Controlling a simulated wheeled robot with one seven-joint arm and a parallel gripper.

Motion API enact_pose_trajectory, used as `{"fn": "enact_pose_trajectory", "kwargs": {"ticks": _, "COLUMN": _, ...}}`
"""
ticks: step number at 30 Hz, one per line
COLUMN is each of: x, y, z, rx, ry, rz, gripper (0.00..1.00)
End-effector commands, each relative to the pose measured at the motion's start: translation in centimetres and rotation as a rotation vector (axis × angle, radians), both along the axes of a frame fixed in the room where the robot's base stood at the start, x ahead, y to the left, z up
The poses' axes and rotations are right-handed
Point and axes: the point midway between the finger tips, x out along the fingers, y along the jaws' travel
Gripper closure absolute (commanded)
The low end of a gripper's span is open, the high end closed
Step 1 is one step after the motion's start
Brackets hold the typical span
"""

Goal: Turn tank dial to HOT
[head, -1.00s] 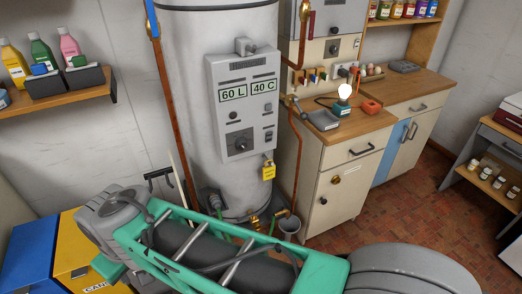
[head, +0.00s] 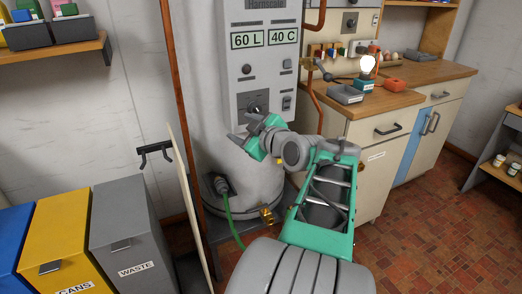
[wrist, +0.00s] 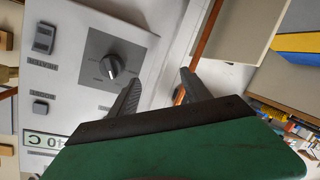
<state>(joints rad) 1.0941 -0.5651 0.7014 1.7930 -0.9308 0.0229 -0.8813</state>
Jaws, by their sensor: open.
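The tank (head: 207,100) is a tall grey cylinder with a light control panel (head: 262,62) showing 60 L and 40 C. The tank dial (head: 255,108) is a dark knob on a square grey plate low on the panel. It also shows in the wrist view (wrist: 112,66), with a pale mark on the knob and small labels around it that I cannot read. My gripper (head: 241,137) is open and empty, just below and in front of the dial. In the wrist view its two fingers (wrist: 160,88) point toward the panel, with the dial left of both fingers and apart from them.
Copper pipes (head: 180,120) run beside the tank. A wooden counter (head: 385,100) with a lit bulb (head: 367,66) stands right. Waste bins (head: 125,225) stand at lower left. A green hose (head: 229,215) leaves the tank's base. The tiled floor at right is clear.

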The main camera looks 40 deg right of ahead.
Motion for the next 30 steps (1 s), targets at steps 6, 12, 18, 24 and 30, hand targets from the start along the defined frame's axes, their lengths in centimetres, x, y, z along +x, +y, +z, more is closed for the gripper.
{"fn": "enact_pose_trajectory", "kwargs": {"ticks": 6, "x": -4.4, "y": -6.8, "z": 0.3, "rx": -0.189, "ry": -0.195, "rz": -0.076, "gripper": 0.44}}
{"fn": "enact_pose_trajectory", "kwargs": {"ticks": 12, "x": -2.0, "y": -7.3, "z": 0.9, "rx": -0.200, "ry": -0.205, "rz": -0.072, "gripper": 0.44}}
{"fn": "enact_pose_trajectory", "kwargs": {"ticks": 18, "x": 1.7, "y": -8.2, "z": 0.9, "rx": -0.197, "ry": -0.204, "rz": -0.074, "gripper": 0.44}}
{"fn": "enact_pose_trajectory", "kwargs": {"ticks": 24, "x": 3.0, "y": -8.6, "z": 0.9, "rx": -0.196, "ry": -0.202, "rz": -0.077, "gripper": 0.44}}
{"fn": "enact_pose_trajectory", "kwargs": {"ticks": 30, "x": 3.0, "y": -8.6, "z": 0.9, "rx": -0.196, "ry": -0.202, "rz": -0.077, "gripper": 0.45}}
